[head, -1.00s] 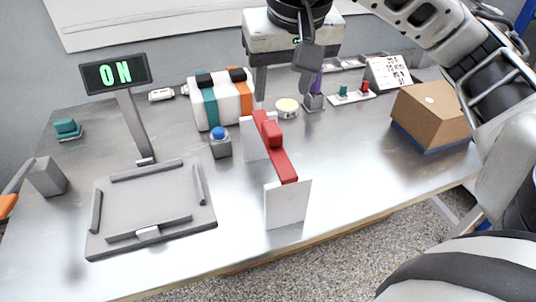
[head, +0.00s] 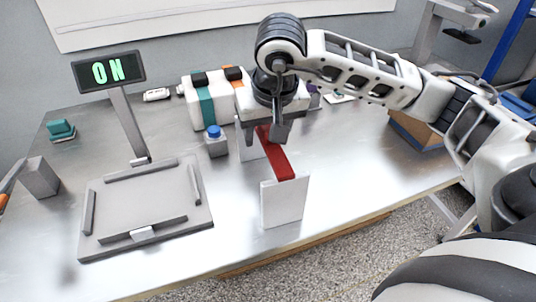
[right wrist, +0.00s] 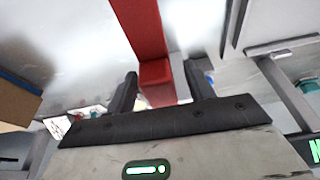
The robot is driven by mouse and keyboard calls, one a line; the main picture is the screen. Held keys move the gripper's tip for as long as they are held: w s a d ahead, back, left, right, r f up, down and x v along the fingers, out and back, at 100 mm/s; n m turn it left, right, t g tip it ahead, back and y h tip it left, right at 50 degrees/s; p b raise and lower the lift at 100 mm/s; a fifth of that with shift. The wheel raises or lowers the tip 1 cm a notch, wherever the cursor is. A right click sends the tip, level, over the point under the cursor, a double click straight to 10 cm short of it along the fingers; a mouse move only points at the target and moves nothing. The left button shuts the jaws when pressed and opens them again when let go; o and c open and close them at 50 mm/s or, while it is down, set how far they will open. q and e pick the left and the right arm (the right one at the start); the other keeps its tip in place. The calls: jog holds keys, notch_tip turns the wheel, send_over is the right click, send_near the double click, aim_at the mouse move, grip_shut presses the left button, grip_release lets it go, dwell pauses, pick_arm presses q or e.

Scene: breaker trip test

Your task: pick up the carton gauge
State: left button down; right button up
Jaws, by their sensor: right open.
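The carton gauge appears to be the red bar (head: 279,163) with a raised red block, lying across two upright white plates, the near one (head: 283,202) in full view. My right gripper (head: 263,132) is over the far part of the bar, and hides the raised block in the head view. In the right wrist view the red bar (right wrist: 147,28) runs down to the red block (right wrist: 156,82), which lies between the two open fingers of my right gripper (right wrist: 161,80). Contact cannot be told. My left gripper is not in view.
A grey tray platform (head: 145,205) and an ON display (head: 108,71) stand to the left. A brown box (head: 412,134) sits to the right, partly behind my arm.

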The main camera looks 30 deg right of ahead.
jog(key=shift+f, duration=0.15)
grip_shut()
